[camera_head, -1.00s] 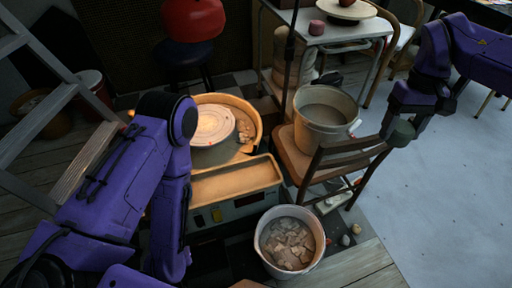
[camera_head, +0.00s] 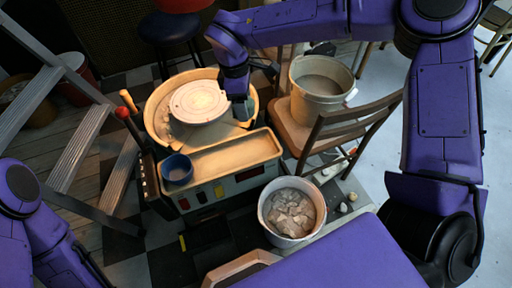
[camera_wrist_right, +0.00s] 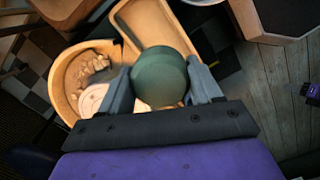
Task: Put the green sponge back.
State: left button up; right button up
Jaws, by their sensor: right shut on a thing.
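The green sponge (camera_wrist_right: 160,78) is round and dark green. In the right wrist view it sits between the two fingers of my right gripper (camera_wrist_right: 162,88), which is shut on it. In the head view my right gripper (camera_head: 240,104) hangs over the right part of the wheel's basin, beside the wheel head (camera_head: 199,101); I cannot make out the sponge there. The pottery wheel's tan tray (camera_head: 225,157) lies just in front, with a small blue cup (camera_head: 177,168) at its left end. My left arm is at the lower left, its gripper out of the picture.
A chair (camera_head: 345,126) holding a large bucket (camera_head: 321,88) stands right of the wheel. A white bucket of clay scraps (camera_head: 291,209) stands in front. A ladder (camera_head: 75,155) leans at the left, and a stool (camera_head: 176,27) stands behind.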

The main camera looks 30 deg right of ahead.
jog(key=s+a+f+n+t, duration=0.1)
jog(key=s+a+f+n, duration=0.2)
jog(key=s+f+n, duration=0.7)
jog(key=shift+n, duration=0.9)
jog(key=w+d+f, duration=0.3)
jog(key=w+d+f+b, duration=0.1)
jog(key=w+d+f, duration=0.1)
jog(key=w+d, duration=0.1)
jog(key=w+d+f, duration=0.2)
jog(key=w+f, duration=0.1)
jog(key=w, duration=0.1)
jog(key=shift+w+d+f+b, duration=0.2)
jog(key=shift+d+f+b, duration=0.1)
jog(key=shift+d+b, duration=0.1)
jog(key=shift+w+d+f, duration=0.15)
jog(key=shift+f, duration=0.1)
jog(key=f, duration=0.2)
jog(key=f+b, duration=0.1)
jog(key=shift+w+d+f, duration=0.25)
jog(key=shift+f, duration=0.15)
jog(key=shift+r, duration=0.1)
